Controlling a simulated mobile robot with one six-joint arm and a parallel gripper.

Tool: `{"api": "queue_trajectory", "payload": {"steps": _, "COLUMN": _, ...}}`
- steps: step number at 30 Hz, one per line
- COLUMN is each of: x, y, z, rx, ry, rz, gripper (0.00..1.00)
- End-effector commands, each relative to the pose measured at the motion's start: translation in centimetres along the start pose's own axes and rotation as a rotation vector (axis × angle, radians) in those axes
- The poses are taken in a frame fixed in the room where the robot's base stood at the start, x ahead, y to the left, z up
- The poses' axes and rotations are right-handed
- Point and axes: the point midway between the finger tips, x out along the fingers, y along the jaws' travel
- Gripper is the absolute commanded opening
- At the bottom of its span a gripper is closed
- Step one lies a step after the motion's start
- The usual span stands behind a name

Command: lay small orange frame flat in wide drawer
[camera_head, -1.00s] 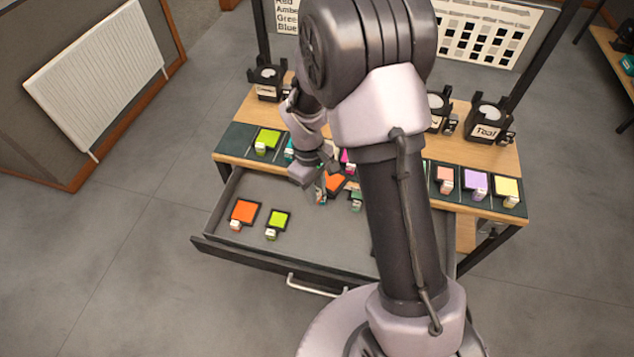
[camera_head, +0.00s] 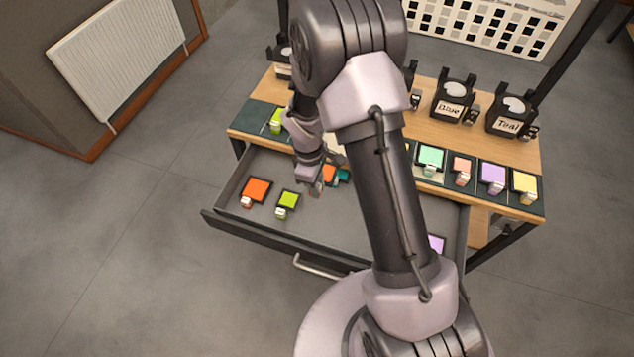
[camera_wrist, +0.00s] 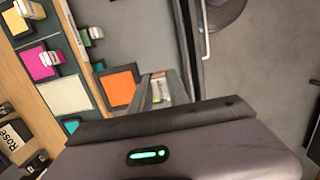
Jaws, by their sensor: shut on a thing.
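A small orange frame (camera_head: 330,173) with a dark border shows beside my gripper (camera_head: 317,187), over the back part of the wide drawer (camera_head: 250,222). In the wrist view the orange frame (camera_wrist: 119,88) lies just left of the fingers, and its pale tag (camera_wrist: 158,90) is between them. My gripper is shut on this frame by the tag. Whether the frame touches the drawer floor I cannot tell. The wide drawer is pulled open. My arm hides its middle and part of its right side.
Another orange frame (camera_head: 257,189) and a lime frame (camera_head: 288,199) lie in the drawer's left part. A violet frame (camera_head: 436,243) lies at the right. Coloured frames, including a mint one (camera_head: 430,157), line the table edge. Bare drawer floor shows in front of the lime frame.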

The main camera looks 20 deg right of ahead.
Motion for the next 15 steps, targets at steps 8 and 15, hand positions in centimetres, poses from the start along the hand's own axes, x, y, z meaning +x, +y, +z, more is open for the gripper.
{"api": "queue_trajectory", "payload": {"steps": 8, "x": 4.4, "y": 0.0, "z": -0.5, "rx": 0.0, "ry": -0.001, "rz": -0.001, "gripper": 0.0}}
{"api": "queue_trajectory", "payload": {"steps": 15, "x": 7.7, "y": 0.0, "z": -0.9, "rx": 0.001, "ry": -0.001, "rz": -0.001, "gripper": 0.0}}
